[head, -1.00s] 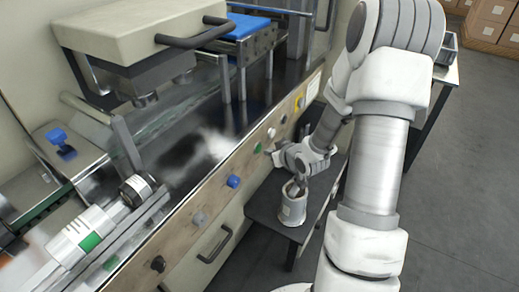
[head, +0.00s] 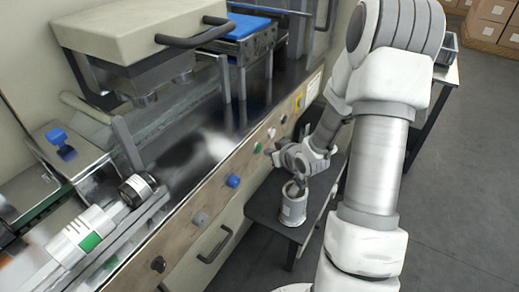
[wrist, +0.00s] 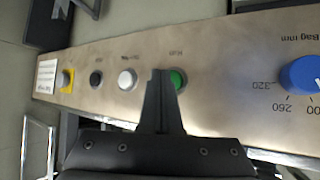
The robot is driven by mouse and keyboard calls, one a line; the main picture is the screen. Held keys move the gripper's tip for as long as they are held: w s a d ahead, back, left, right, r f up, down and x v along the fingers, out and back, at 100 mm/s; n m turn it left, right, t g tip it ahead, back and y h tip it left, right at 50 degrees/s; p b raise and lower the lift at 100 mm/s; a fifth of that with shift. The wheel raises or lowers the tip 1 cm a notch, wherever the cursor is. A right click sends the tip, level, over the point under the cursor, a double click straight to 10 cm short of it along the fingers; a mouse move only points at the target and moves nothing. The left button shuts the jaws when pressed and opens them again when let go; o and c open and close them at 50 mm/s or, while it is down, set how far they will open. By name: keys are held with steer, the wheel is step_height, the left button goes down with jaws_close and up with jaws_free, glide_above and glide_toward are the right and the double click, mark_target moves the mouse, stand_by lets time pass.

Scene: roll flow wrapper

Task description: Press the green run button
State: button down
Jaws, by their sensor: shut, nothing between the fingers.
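The green run button (wrist: 177,79) is on the metal control panel in the wrist view, just right of my fingertips. It is also a small green spot on the panel front in the head view (head: 257,147). My gripper (wrist: 158,74) is shut and empty, its fingers side by side in front of the panel. The fingertips overlap the button's left edge in the wrist view. I cannot tell whether they touch the button or the panel. In the head view my gripper (head: 268,151) is close to the panel beside the button.
A white button (wrist: 127,79), a black button (wrist: 96,79) and a yellow-based switch (wrist: 65,80) lie left of the green one. A blue knob (wrist: 303,75) lies to the right. A small dark table (head: 262,204) with a pot (head: 293,208) stands below my gripper.

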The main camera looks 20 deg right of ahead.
stand_by(0.5)
steer(key=shift+w+a, duration=0.25)
steer(key=shift+w, duration=0.1)
